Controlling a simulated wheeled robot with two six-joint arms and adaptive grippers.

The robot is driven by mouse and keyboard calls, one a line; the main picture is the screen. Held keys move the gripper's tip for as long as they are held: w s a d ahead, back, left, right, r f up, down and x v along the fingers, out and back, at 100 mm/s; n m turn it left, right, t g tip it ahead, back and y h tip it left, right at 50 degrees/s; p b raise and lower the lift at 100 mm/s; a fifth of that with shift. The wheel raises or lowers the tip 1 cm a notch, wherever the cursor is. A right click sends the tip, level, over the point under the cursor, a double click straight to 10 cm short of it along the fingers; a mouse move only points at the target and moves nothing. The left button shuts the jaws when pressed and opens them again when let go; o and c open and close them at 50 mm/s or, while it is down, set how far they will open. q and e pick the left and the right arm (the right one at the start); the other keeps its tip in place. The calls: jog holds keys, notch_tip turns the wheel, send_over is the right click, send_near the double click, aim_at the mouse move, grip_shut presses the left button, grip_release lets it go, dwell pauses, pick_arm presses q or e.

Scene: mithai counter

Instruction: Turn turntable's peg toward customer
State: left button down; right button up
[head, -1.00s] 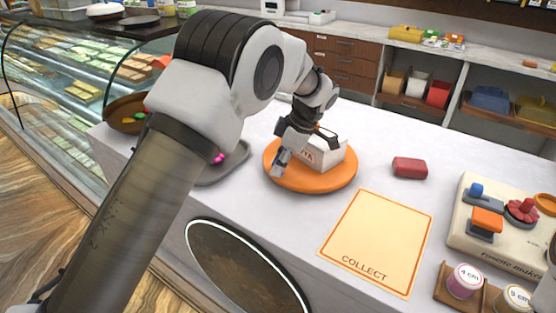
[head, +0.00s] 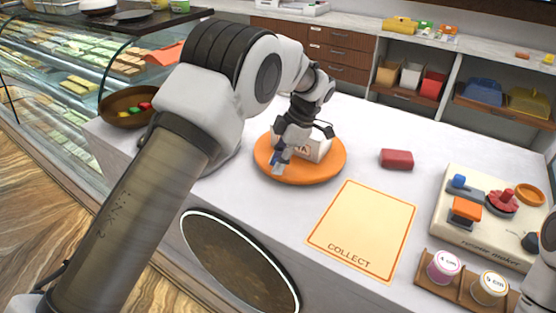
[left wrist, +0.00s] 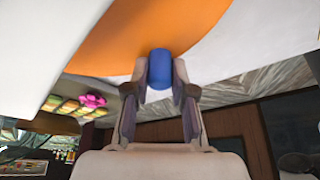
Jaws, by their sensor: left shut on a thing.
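The orange round turntable (head: 320,177) lies on the white counter, left of the COLLECT mat. My left gripper (head: 281,160) reaches down at the turntable's front-left edge. In the left wrist view it (left wrist: 160,88) is shut on the blue peg (left wrist: 160,66), with a finger on each side. The peg is mostly hidden in the head view. My right gripper does not show clearly.
The COLLECT mat (head: 365,232) is empty. A red block (head: 397,159) lies behind it. A brown bowl (head: 122,118) sits at left by the glass case.

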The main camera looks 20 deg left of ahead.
pick_arm(q)
jog(key=shift+f, duration=0.1)
jog(key=c, duration=1)
grip_release()
jog(key=shift+o, duration=0.2)
jog(key=v, duration=1.2)
jog(key=shift+a, duration=0.1)
